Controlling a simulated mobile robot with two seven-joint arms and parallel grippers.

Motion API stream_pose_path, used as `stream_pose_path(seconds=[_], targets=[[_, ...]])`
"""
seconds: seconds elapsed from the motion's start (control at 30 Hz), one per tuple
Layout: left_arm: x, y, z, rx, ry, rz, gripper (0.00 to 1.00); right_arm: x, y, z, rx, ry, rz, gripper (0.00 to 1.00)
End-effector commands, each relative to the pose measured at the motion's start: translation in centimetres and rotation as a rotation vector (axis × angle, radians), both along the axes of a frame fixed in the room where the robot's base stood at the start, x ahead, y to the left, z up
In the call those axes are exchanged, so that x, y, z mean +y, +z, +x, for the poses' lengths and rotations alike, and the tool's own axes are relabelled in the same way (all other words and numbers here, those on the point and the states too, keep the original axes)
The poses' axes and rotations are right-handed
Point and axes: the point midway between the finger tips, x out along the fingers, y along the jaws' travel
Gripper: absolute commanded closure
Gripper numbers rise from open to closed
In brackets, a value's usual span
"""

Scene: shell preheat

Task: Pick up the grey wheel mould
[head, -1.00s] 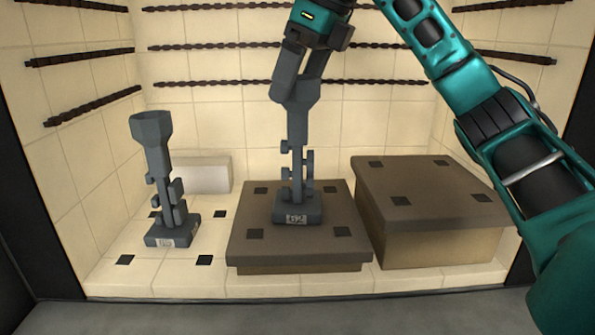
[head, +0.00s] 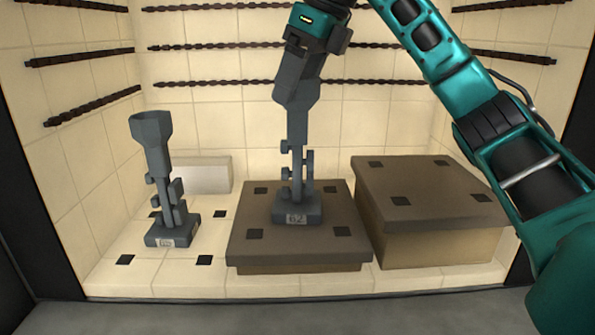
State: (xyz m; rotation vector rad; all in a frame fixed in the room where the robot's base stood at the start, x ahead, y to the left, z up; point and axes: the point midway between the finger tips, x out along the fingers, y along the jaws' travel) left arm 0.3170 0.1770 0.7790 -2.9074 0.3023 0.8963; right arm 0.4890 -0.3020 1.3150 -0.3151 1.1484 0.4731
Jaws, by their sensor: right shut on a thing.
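The grey wheel mould (head: 297,208) stands upright on the low brown slab (head: 250,247), with a funnel-shaped top, a thin stem with side lugs, and a square base bearing a pale tag. My right gripper (head: 298,88) comes down from above and is shut on its funnel top. The fingers hide part of the funnel. The base looks to be resting on the slab; I cannot tell whether there is a small gap. My left gripper is not in view.
A second grey mould (head: 165,190) stands upright on the tiled floor at left. A taller brown-topped block (head: 430,180) is at right. A pale block (head: 202,174) sits at the back. Dark twisted rods line the walls. The front left floor is clear.

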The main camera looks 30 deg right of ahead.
Motion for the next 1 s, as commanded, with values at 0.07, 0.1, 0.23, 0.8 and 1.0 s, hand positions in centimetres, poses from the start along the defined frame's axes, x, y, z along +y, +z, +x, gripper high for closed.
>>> stream_pose_path(seconds=[0.07,0.1,0.23,0.8,1.0], targets=[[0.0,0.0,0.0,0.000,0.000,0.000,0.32,0.0,0.0,0.0,0.000,-0.001,0.000,0.73],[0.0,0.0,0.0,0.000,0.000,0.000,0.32,0.0,0.0,0.0,0.000,-0.001,0.000,0.77],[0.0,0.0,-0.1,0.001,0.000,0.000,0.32,0.0,0.0,0.0,0.000,-0.001,0.000,0.89],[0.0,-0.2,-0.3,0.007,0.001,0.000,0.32,0.0,0.6,0.0,-0.003,0.000,0.001,1.00],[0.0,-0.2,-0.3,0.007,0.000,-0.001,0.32,0.0,1.7,0.0,-0.004,-0.001,0.000,1.00]])
